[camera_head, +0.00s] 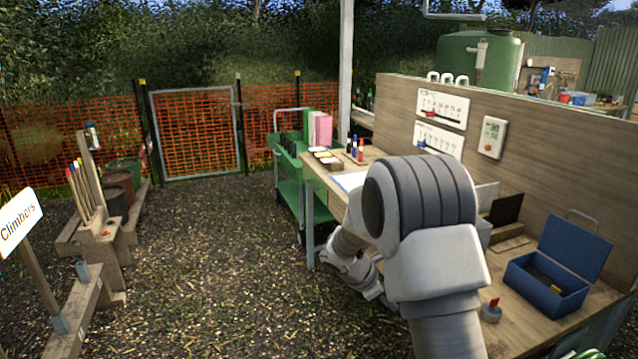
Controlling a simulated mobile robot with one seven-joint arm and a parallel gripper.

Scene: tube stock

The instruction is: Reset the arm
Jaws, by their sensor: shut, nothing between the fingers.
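My arm (425,215) rises from the bottom of the view and bends at a large grey and white joint in front of the workbench. Its far end reaches down and left past the bench's front edge. My gripper (374,288) shows small and partly hidden behind my own arm at that end. It is shut and holds nothing. It hangs over the gravel side of the bench, apart from the things on the bench top.
The wooden workbench (522,318) carries an open blue box (545,284), a small red-topped item (491,311) and bottles. A green trolley (289,180) stands beyond it. A wooden rack (98,235) and a "Climbers" sign (20,222) stand left. The gravel (220,270) between is clear.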

